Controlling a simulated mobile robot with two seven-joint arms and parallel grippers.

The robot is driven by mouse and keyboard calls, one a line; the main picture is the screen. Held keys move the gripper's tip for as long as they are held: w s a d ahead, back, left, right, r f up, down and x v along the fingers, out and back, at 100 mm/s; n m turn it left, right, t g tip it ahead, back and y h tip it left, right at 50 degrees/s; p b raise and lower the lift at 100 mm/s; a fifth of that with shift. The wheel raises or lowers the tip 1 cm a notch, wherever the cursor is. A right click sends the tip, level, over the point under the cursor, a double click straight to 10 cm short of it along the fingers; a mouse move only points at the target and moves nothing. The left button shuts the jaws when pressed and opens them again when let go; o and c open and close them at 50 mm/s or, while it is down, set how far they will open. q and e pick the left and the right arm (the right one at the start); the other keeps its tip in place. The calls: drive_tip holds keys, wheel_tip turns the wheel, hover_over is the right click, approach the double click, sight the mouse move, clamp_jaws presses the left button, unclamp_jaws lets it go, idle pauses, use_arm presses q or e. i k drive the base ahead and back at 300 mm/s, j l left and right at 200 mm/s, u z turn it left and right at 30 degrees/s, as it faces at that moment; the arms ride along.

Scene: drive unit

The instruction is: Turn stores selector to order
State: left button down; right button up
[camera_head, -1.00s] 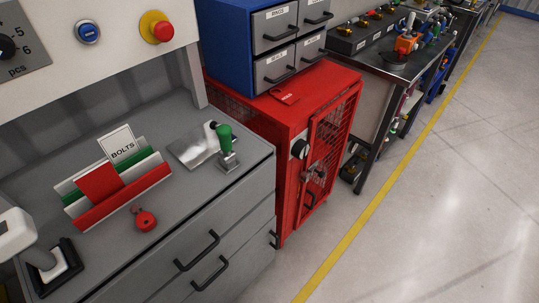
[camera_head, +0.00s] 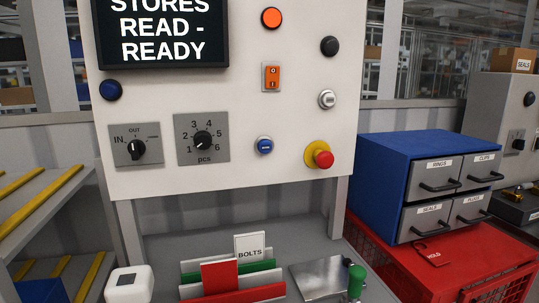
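The stores selector is a black knob (camera_head: 137,150) on a grey plate at the lower left of the white panel (camera_head: 230,120). Its plate reads IN at the left and OUT at the top; a small mark at the right is too small to read. The knob's handle looks roughly upright, towards OUT, but its exact pointing is hard to tell. The screen (camera_head: 160,30) above reads "STORES READ - READY". Neither of my grippers is in view.
Beside it is a numbered pcs dial (camera_head: 202,141). The panel also holds a blue button (camera_head: 264,145) and a red-on-yellow stop button (camera_head: 323,158). Below stand a card rack (camera_head: 233,281) and a green-handled stamp (camera_head: 356,280). Blue drawers (camera_head: 400,180) stand at right.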

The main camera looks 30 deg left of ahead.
sight(136, 147)
drive_tip(key=u, duration=1.95)
